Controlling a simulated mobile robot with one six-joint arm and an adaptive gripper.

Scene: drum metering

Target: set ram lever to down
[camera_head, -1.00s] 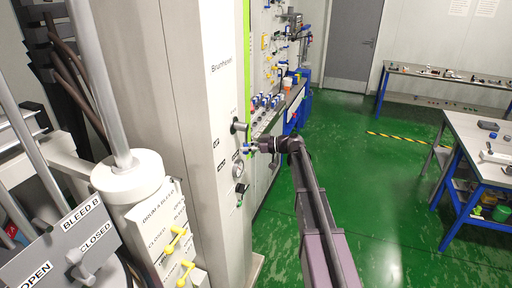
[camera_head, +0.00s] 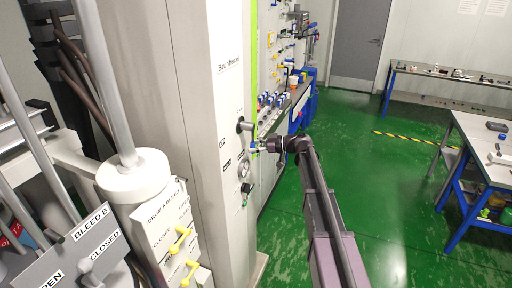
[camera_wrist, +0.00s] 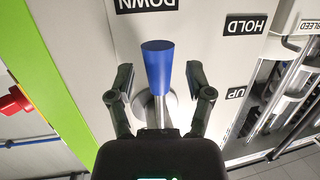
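The ram lever has a blue tapered handle (camera_wrist: 157,68) on a metal stem with a round base. In the wrist view its handle lies between the two fingers of my gripper (camera_wrist: 160,78). The fingers are open, with a visible gap on each side of the handle. The blue end points toward the DOWN label (camera_wrist: 147,4); the HOLD label (camera_wrist: 246,24) and the UP label (camera_wrist: 237,92) are to the right. In the head view my gripper (camera_head: 262,148) is at the side of the grey column, and the lever is too small to make out clearly.
In the wrist view a red part (camera_wrist: 14,101) is at the left. A workbench (camera_head: 483,152) stands to the right, with clear green floor (camera_head: 375,185) between.

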